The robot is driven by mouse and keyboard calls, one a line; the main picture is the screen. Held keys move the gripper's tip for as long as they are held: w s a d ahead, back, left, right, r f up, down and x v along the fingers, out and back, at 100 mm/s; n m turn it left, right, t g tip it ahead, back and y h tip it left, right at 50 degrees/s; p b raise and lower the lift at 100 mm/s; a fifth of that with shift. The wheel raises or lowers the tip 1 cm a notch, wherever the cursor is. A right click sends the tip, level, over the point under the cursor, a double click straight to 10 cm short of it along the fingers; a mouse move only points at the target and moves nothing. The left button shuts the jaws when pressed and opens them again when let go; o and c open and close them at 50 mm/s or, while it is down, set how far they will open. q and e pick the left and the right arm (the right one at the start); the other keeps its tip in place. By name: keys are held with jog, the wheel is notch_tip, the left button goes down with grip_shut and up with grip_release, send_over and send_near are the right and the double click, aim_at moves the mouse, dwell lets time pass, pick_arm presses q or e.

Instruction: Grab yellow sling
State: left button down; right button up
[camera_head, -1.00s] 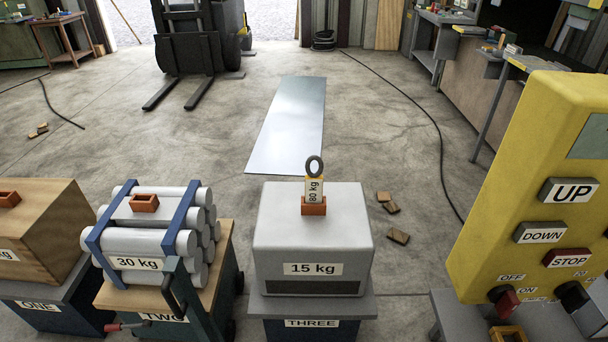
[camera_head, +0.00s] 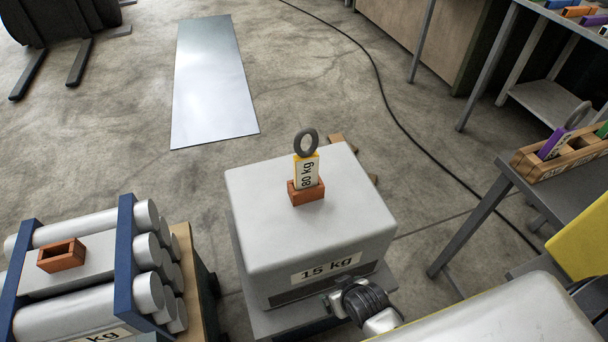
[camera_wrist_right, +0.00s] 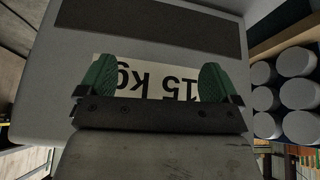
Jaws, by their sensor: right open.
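The yellow sling (camera_head: 306,171), with an "80 kg" tag and a grey ring on top, stands upright in an orange holder (camera_head: 308,195). The holder sits on top of the light grey 15 kg box (camera_head: 255,225). My right gripper (camera_head: 335,299) is low at the front of this box, below and apart from the sling. In the right wrist view my open right gripper (camera_wrist_right: 158,82) has green fingertips on either side of the upside-down "15 kg" label (camera_wrist_right: 155,80), with nothing held. The sling is out of the wrist view. My left gripper is not in view.
The pipe stack (camera_head: 85,275) with an empty orange holder (camera_head: 62,255) stands at left. A wooden rack (camera_head: 525,163) with a purple tag (camera_head: 553,143) stands on the right table. A metal sheet (camera_head: 210,80) lies on the floor behind. The yellow control panel (camera_head: 585,245) is at right.

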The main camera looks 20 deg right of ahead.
jog(key=w+r+t+b, duration=0.1)
jog(key=w+r, duration=0.1)
jog(key=r, duration=0.2)
jog(key=w+r+t+b, duration=0.1)
jog(key=w+r, duration=0.1)
jog(key=r, duration=0.3)
jog(key=w+r+t+b, duration=0.1)
jog(key=w+r+t, duration=0.1)
jog(key=r, duration=0.2)
jog(key=shift+d+r+m+b, duration=0.1)
jog(key=shift+r+m+b, duration=0.25)
jog(key=shift+m, duration=0.05)
jog(key=t, duration=0.7)
send_near(308, 162)
jog(key=w+f, duration=0.1)
jog(key=w, duration=0.1)
jog(key=shift+m+t, duration=0.3)
jog(key=w, duration=0.3)
jog(key=w+a, duration=0.1)
jog(key=w, duration=0.1)
jog(key=shift+w, duration=0.2)
jog(key=w, duration=0.4)
jog(key=shift+w+d+p, duration=0.25)
jog(key=shift+w+p, duration=0.15)
jog(key=shift+w+f, duration=0.1)
jog(key=shift+w, duration=0.3)
jog(key=shift+s, duration=0.1)
